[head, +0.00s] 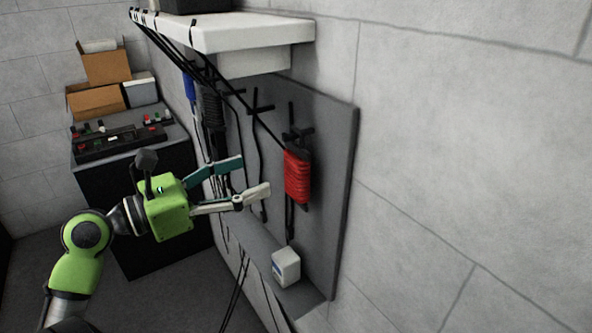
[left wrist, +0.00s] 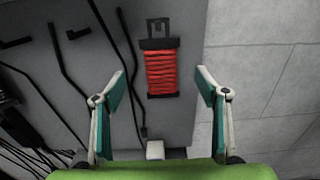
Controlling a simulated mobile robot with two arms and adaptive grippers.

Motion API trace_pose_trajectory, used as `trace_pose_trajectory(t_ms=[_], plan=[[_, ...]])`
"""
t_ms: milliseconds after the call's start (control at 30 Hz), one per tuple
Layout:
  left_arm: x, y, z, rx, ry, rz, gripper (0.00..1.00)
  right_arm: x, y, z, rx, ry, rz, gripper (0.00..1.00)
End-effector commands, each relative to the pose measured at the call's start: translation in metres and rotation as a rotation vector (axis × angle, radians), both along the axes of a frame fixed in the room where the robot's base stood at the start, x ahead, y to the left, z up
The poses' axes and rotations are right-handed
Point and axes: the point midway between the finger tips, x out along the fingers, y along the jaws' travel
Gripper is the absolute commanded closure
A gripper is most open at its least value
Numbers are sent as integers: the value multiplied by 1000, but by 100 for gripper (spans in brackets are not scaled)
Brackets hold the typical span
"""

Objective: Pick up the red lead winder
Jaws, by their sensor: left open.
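The red lead winder (head: 297,177) is a black frame wound with red lead. It hangs upright on the grey wall panel, near the panel's right side. In the left wrist view the red lead winder (left wrist: 161,72) shows ahead, between the two fingers and beyond their tips. My left gripper (head: 257,178) is open and empty, to the left of the winder and apart from it. Its spread fingers also show in the left wrist view (left wrist: 160,86). My right gripper is in neither view.
A grey panel (head: 338,150) carries hooks, hanging black cables and a blue winder (head: 189,87). A white shelf (head: 250,33) juts out above. A small white box (head: 286,267) stands on the ledge below. A black cabinet (head: 150,225) with control panels and cardboard boxes (head: 105,66) stands at the left.

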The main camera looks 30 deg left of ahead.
Motion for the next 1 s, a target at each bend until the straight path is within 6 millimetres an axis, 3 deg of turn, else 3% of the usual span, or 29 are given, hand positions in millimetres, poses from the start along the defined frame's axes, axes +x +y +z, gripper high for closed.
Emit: trace_pose_trajectory(t_ms=[300, 567, 800, 1000], plan=[[50, -19, 3, 0, -2, 1, 33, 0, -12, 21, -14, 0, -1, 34], [65, -26, 1, 1, -1, 3, 33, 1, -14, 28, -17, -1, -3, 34], [96, -39, 0, -1, -2, 2, 33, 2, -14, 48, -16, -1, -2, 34], [108, -44, -4, 3, -1, 4, 33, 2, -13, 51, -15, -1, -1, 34]])
